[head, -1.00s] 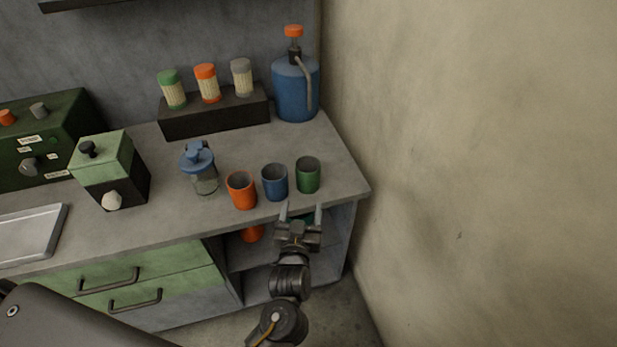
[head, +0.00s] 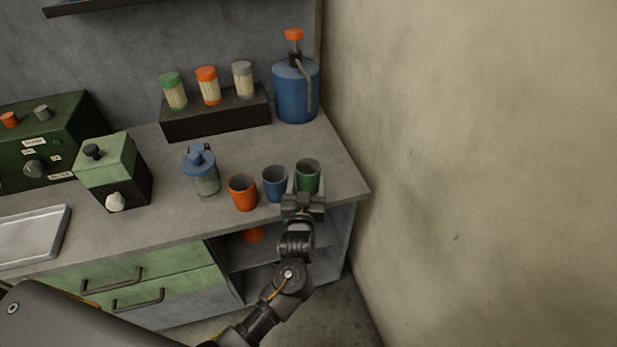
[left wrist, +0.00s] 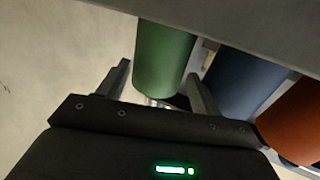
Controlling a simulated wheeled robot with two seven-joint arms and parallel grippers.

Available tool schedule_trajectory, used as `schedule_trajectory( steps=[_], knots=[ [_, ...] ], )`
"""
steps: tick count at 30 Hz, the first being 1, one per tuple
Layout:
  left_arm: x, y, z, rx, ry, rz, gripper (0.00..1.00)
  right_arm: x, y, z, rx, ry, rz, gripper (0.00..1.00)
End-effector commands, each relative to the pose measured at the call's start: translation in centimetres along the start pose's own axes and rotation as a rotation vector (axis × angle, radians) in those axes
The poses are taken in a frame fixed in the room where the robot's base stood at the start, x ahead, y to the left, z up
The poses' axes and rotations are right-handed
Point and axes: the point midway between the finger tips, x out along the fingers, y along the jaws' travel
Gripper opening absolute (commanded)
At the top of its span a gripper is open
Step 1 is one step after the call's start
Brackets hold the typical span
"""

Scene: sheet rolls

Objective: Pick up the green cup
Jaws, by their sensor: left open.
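The green cup (head: 308,171) stands upright at the right end of a row of cups near the counter's front right corner. My left gripper (head: 306,185) is open at its near side, with one finger on each side of it. In the left wrist view, the green cup (left wrist: 164,55) shows between the two spread fingers (left wrist: 160,78). I cannot tell whether either finger touches it. The gripper hides the cup's lower front in the head view. My right gripper is not in view.
The blue cup (head: 275,184) stands close left of the green cup, near the left finger. The orange cup (head: 242,192) is further left, then a blue-lidded jar (head: 205,176). A blue jug (head: 296,92) stands behind. A bare wall (head: 480,170) rises at right.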

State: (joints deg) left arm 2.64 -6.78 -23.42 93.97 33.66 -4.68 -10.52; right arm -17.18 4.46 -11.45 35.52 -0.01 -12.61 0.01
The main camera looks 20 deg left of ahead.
Motion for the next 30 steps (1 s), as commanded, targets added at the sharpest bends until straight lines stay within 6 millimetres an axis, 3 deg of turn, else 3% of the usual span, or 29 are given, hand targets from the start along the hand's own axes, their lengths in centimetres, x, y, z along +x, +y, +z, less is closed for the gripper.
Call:
schedule_trajectory(
  steps=[6, 14, 21, 30],
  knots=[
    [2.5, 0.1, -0.3, 0.0, 0.0, 0.001, 0.65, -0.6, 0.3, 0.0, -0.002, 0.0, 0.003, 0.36],
    [2.7, 0.1, -0.1, 0.0, -0.001, 0.001, 0.65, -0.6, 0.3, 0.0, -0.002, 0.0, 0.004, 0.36],
    [2.7, 0.1, -0.1, 0.0, -0.001, 0.001, 0.34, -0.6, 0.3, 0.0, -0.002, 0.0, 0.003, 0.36],
    [2.7, 0.1, -0.4, 0.0, 0.0, 0.001, 0.34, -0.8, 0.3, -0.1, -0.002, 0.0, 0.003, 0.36]
  ],
)
